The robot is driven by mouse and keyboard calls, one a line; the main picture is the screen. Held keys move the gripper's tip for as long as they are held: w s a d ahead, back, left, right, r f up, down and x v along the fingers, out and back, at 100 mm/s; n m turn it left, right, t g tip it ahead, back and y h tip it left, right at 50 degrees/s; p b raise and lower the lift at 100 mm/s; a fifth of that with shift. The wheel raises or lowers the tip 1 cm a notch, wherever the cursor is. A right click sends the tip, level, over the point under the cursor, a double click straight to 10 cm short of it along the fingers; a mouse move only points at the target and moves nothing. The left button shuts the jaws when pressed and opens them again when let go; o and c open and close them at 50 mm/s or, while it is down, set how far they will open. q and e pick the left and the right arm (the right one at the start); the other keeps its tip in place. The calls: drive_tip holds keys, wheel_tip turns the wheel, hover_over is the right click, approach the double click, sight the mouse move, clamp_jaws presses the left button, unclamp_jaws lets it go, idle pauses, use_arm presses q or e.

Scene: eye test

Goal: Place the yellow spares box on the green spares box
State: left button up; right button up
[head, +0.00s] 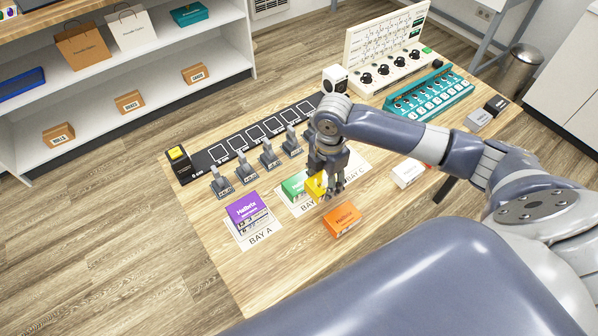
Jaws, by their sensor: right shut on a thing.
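The yellow spares box (315,188) is in my right gripper (332,190), which is shut on it and hides much of it. The green spares box (294,186) stands on the bay mat just left of the yellow box, and its right side is partly covered in the picture. I cannot tell whether the yellow box touches the green box or hangs above the mat. My left gripper is not in view.
A purple box (247,212) stands at BAY A. An orange box (342,219) is close in front of my right gripper, and a white box (408,172) lies to the right. A row of levers (268,157) stands behind. The table's front left is clear.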

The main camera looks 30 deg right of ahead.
drive_tip(key=p, duration=0.1)
hover_over(300, 182)
drive_tip(key=s, duration=0.2)
drive_tip(key=shift+w+d+f, duration=0.2)
drive_tip(key=shift+w, duration=0.05)
drive_tip(key=shift+w+a+f, duration=0.1)
drive_tip(key=shift+w+a, duration=0.2)
drive_tip(key=shift+w, duration=0.45)
wheel_tip(300, 182, down, 2)
drive_tip(key=shift+f+p, duration=0.25)
drive_tip(key=shift+p, duration=0.35)
drive_tip(key=shift+f, duration=0.55)
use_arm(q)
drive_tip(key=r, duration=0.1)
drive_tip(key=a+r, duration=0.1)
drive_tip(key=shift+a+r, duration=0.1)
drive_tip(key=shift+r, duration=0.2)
use_arm(e)
drive_tip(key=shift+f, duration=0.2)
drive_tip(key=o, duration=1.1)
